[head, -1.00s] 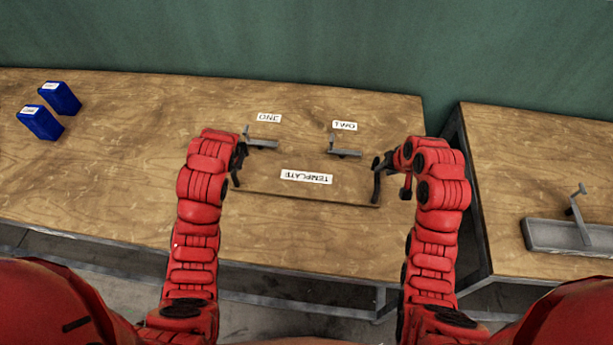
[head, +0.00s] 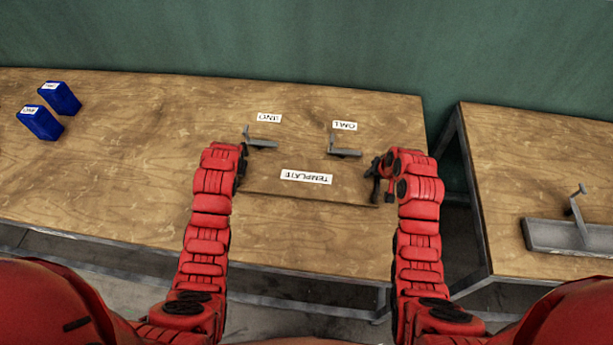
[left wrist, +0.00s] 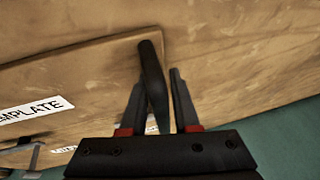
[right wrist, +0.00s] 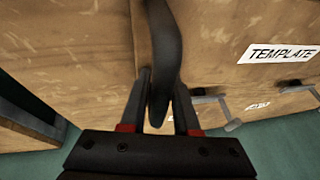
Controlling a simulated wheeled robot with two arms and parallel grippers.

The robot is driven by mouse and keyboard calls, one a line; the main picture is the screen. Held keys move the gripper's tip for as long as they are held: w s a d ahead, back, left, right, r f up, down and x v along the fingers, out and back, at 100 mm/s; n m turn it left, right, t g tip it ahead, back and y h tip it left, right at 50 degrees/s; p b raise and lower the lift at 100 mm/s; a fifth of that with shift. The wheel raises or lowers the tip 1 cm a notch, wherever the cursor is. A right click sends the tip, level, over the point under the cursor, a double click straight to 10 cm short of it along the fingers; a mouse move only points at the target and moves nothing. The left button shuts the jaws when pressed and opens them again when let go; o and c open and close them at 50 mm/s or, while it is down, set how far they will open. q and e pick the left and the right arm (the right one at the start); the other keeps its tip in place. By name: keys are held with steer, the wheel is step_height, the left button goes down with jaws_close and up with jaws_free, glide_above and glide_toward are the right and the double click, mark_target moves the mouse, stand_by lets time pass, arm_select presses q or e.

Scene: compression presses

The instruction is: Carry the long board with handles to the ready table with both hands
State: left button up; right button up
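The long wooden board (head: 320,196) lies flat on the large table, with a "TEMPLATE" label on it and a dark handle at each end. My left gripper (head: 241,168) is at the board's left end. In the left wrist view its open fingers straddle the left handle (left wrist: 152,78), with a gap beside it. My right gripper (head: 377,172) is at the right end. In the right wrist view the right handle (right wrist: 166,50) stands between its fingers, which look open. Which table is the ready table cannot be told.
Two blue boxes (head: 50,110) stand far left. A second table (head: 535,150) with a grey tray (head: 550,236) is at the right, across a gap.

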arm_select(q)
jaws_close()
arm_select(e)
jaws_close()
stand_by(1.0)
